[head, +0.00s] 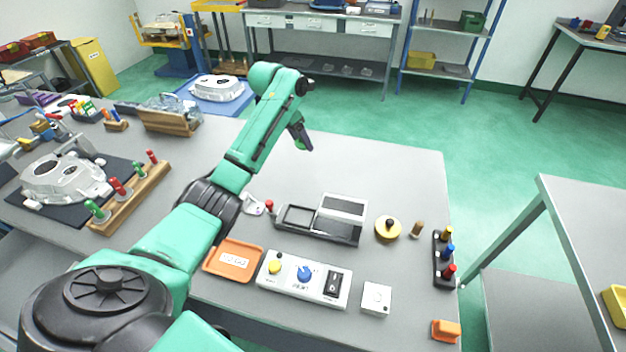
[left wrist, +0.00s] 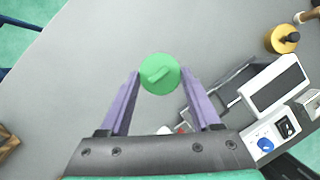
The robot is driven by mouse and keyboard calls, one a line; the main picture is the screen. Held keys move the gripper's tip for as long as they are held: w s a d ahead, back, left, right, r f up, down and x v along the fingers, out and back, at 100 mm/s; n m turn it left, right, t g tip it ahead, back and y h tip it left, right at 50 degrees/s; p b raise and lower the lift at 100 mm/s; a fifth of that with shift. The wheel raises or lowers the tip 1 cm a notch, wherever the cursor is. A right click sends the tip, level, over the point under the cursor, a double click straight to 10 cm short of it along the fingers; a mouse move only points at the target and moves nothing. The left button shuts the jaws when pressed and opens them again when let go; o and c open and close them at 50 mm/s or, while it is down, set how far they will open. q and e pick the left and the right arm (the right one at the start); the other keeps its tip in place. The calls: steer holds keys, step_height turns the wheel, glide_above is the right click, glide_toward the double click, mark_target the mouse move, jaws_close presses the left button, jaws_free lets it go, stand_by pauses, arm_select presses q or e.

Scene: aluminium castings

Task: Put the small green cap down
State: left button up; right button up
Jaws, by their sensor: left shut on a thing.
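The small green cap (left wrist: 160,74) is a round green disc with a raised grip bar across its top. In the left wrist view it sits between the tips of the two purple fingers of my left gripper (left wrist: 161,88), which is shut on it. In the head view my left gripper (head: 304,140) hangs over the back middle part of the grey table (head: 390,178). I cannot make out the cap there, and its height above the table is hard to tell. My right gripper is not in view.
Bare table surrounds the gripper. Nearer are a black tray with a grey lid (head: 343,207), a yellow knobbed disc (head: 388,228), a peg rack (head: 443,262), an orange tray (head: 233,261) and a control box (head: 305,279). A wooden plug rack (head: 130,199) and castings stand left.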

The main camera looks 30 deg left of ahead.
arm_select(q)
step_height(320, 180, down, 5)
steer(key=s, duration=0.2)
steer(key=p, duration=0.1)
glide_above(305, 183)
steer(key=s, duration=0.2)
steer(key=f, duration=0.5)
steer(key=shift+w+a+f, duration=0.15)
steer(key=shift+w+f, duration=0.1)
step_height(305, 183, down, 4)
steer(key=shift+f, duration=0.45)
steer(key=o, duration=1.3)
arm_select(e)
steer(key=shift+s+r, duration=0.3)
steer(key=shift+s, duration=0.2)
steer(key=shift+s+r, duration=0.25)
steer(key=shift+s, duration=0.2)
